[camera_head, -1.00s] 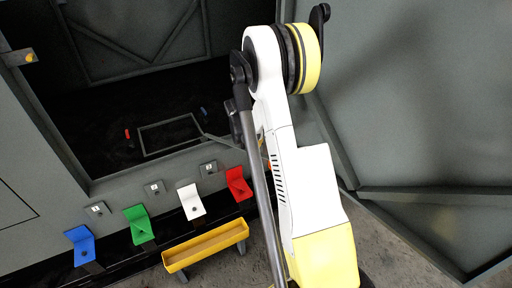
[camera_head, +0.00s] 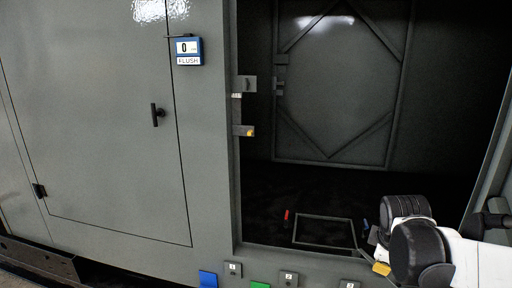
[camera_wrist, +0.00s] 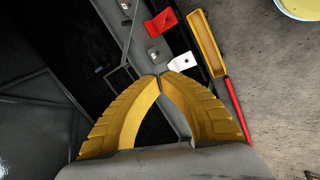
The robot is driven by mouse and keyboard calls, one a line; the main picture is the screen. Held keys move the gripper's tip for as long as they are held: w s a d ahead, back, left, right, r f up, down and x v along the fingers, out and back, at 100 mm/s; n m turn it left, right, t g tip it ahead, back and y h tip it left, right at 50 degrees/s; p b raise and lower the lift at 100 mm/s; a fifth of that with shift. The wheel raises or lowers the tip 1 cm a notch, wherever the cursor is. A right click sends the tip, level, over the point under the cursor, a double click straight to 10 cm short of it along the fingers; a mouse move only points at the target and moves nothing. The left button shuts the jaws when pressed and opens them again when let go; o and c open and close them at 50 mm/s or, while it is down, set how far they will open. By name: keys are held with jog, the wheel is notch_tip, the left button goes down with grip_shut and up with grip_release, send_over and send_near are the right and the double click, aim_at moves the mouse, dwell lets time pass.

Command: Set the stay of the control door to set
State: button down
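The open control compartment (camera_head: 238,200) has a dark interior with a rectangular frame (camera_head: 297,230) on its floor, a red piece (camera_head: 287,215) to the left of it and a blue piece to the right. A thin grey bar (camera_head: 362,256), possibly the stay, runs from near this frame toward the sill; a thin bar also shows in the wrist view (camera_wrist: 131,32). I cannot read its setting. My gripper (camera_wrist: 160,76) shows two yellow fingers with tips together and nothing visible between them. It is above the sill, near the white tab. In the head view my arm covers the compartment's lower right.
A closed door with a black handle (camera_head: 157,115) and a FLUSH display (camera_head: 188,50) stands left. Along the sill are coloured tabs: blue (camera_head: 208,279), green (camera_head: 260,285), red (camera_wrist: 161,22), white (camera_wrist: 180,63). A yellow tray (camera_wrist: 220,70) and red rod (camera_wrist: 238,110) lie outside.

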jog(key=s+a+r+m+t+y, duration=0.1)
jog(key=s+a+r+m, duration=0.2)
jog(key=s+a+m, duration=0.2)
jog(key=s+a, duration=0.3)
jog(key=shift+s+a+r+m, duration=0.25)
jog(key=shift+s+a+m, duration=0.05)
jog(key=shift+a+m, duration=0.1)
jog(key=c, duration=2)
grip_release()
jog(key=s+a+m, duration=0.1)
jog(key=s, duration=0.1)
jog(key=s+a+m+y, duration=0.1)
jog(key=s+a+m, duration=0.1)
jog(key=s+a+m+t, duration=0.1)
jog(key=s, duration=0.1)
jog(key=shift+s+a+f+m, duration=0.2)
jog(key=shift+a+f+m, duration=0.1)
jog(key=shift+a+m, duration=0.1)
jog(key=o, duration=0.6)
jog(key=shift+s+a+y, duration=0.15)
jog(key=shift+s+y, duration=0.05)
jog(key=shift+y, duration=0.1)
jog(key=shift+f, duration=0.1)
jog(key=shift+w, duration=0.1)
